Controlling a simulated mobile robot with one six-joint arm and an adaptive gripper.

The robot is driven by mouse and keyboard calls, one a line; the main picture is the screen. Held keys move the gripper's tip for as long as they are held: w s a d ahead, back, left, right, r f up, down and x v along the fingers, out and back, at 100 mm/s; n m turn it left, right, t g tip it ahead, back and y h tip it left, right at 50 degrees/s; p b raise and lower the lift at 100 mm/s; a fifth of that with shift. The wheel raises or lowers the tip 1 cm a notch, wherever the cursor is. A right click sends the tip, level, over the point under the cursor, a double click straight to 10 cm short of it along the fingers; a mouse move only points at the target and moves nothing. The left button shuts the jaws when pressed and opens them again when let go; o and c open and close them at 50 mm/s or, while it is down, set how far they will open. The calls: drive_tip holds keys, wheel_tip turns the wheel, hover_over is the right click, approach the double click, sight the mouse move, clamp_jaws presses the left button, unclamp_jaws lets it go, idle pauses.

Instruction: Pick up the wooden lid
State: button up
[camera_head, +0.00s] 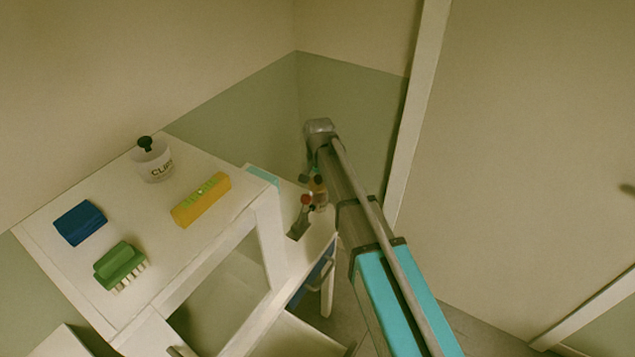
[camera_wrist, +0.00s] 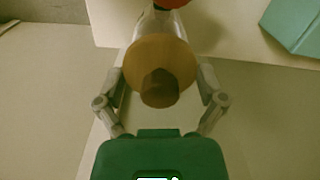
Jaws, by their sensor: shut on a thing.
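The wooden lid (camera_wrist: 150,50) is a round tan disc with a darker brown knob (camera_wrist: 158,90), seen in the wrist view. My gripper (camera_wrist: 161,76) has a finger on either side of the lid and is shut on it. In the head view my arm reaches over a low white surface, and my gripper is small and partly hidden there. I cannot make out the lid clearly in that view.
A red-topped bottle (camera_head: 306,200) stands on the low white surface; its red top (camera_wrist: 172,3) shows just beyond the lid in the wrist view.

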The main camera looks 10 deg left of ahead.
drive_tip(key=shift+r+p, duration=1.25)
drive_tip(key=shift+r, duration=0.1)
drive_tip(key=s+d+r+p, duration=0.6)
drive_tip(key=s+r+p, duration=0.4)
drive_tip(key=s, duration=0.2)
drive_tip(key=shift+s+d, duration=0.15)
drive_tip(key=shift+d, duration=0.2)
drive_tip(key=shift+r, duration=0.1)
drive_tip(key=shift+f+b, duration=0.35)
drive_tip(key=shift+f, duration=0.1)
drive_tip(key=shift+s, duration=0.15)
